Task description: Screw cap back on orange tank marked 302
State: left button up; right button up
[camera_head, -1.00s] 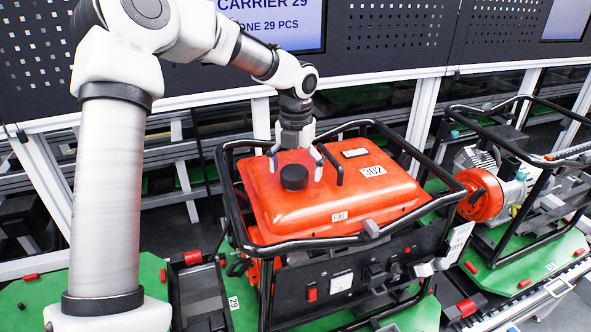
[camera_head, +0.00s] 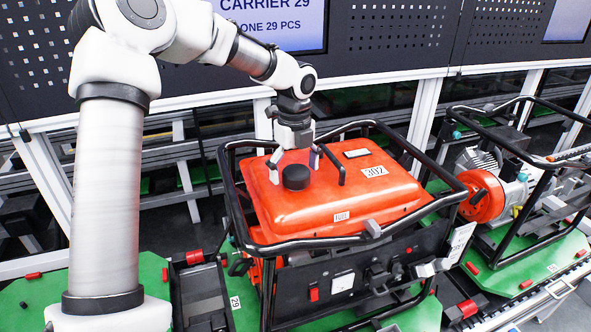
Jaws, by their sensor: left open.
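The orange tank (camera_head: 335,205) carries a white label reading 302 (camera_head: 375,171) and sits inside a black tubular frame. The black cap (camera_head: 295,177) is at the tank's upper left, at its filler spot; whether it is threaded on cannot be told. My left gripper (camera_head: 294,166) comes down from above, its fingers open and spread just behind and around the cap. The fingers look apart from the cap, but contact is hard to judge. My right gripper is not in view.
The black frame (camera_head: 262,243) rings the tank, and a black handle stands right of the cap. A second generator (camera_head: 490,190) stands at the right. Green pallets (camera_head: 60,293) lie below. A screen (camera_head: 268,22) hangs on the perforated back panel.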

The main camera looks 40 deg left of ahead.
pick_arm(q)
jog(key=n, duration=0.5)
jog(key=shift+s, duration=0.15)
jog(key=c, duration=1.5)
jog(key=m, duration=0.4)
jog(key=shift+f, duration=0.1)
